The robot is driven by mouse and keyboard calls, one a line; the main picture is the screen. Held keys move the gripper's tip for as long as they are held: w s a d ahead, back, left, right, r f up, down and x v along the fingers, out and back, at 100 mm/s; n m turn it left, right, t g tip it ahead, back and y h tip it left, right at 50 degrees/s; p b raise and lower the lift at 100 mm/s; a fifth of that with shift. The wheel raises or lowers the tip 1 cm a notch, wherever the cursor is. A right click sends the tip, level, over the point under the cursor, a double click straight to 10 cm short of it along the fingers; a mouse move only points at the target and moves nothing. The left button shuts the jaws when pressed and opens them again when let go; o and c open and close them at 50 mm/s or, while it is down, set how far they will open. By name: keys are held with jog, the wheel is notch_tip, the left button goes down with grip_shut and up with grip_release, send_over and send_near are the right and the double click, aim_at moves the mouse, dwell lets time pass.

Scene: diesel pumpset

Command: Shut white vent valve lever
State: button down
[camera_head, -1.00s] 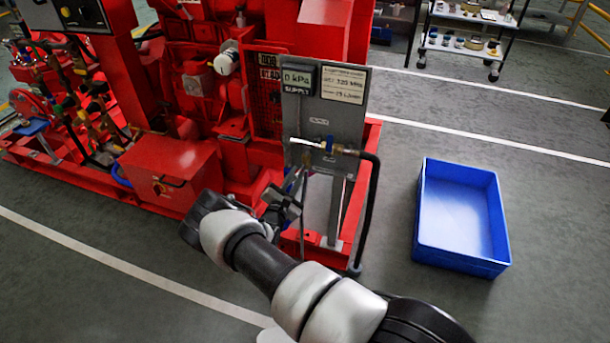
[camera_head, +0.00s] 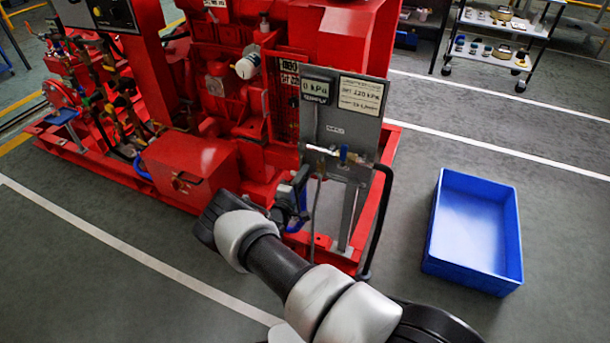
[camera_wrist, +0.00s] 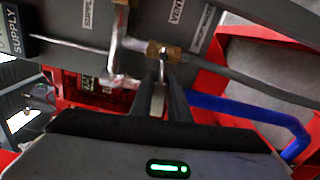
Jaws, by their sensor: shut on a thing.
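The grey panel (camera_head: 335,132) with the 0 kPa display stands at the front of the red pumpset. In the wrist view a brass fitting (camera_wrist: 161,52) sits below the VENT label (camera_wrist: 178,12). From it a short metal stem runs down to a pale lever, the white vent valve lever (camera_wrist: 158,98), between my fingers. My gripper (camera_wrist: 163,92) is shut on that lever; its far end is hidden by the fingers. In the head view my gripper (camera_head: 302,182) is just below the panel's valves, and the lever there cannot be made out.
A long thin silver lever (camera_wrist: 70,46) points left beside the held one. A black hose (camera_head: 383,215) hangs at the panel's right. A blue pipe (camera_wrist: 250,114) lies right of my fingers. An empty blue crate (camera_head: 475,235) stands on the floor, with clear floor around it.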

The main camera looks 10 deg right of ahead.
jog(key=shift+r+m, duration=0.15)
jog(key=shift+m, duration=0.35)
jog(key=c, duration=1.7)
grip_release()
jog(key=p+v, duration=0.3)
jog(key=v, duration=1.4)
jog(key=shift+s+a, duration=0.2)
jog(key=shift+a, duration=0.05)
jog(key=shift+r, duration=0.1)
